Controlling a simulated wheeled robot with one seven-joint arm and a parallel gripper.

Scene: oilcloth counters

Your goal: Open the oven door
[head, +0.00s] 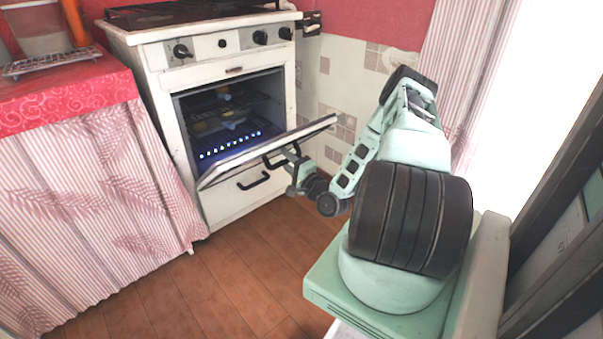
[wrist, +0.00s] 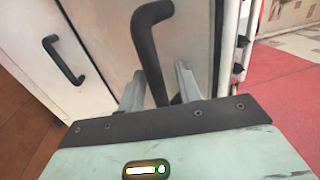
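The white oven door (head: 268,152) hangs partly open, tilted out and down from the front of the cooker. The lit oven inside, with its racks, shows behind it. The black door handle (head: 284,157) is on the door's outer face. My gripper (head: 294,172) is at this handle. In the wrist view the handle (wrist: 150,45) passes between the two grey fingers of my gripper (wrist: 158,85). The contact itself is partly hidden.
A lower drawer front with a black handle (head: 253,180) is below the oven. A red-topped counter (head: 75,90) with a striped curtain stands left of the cooker (head: 150,60). A tiled wall is to the right. Wooden floor (head: 215,275) in front is clear.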

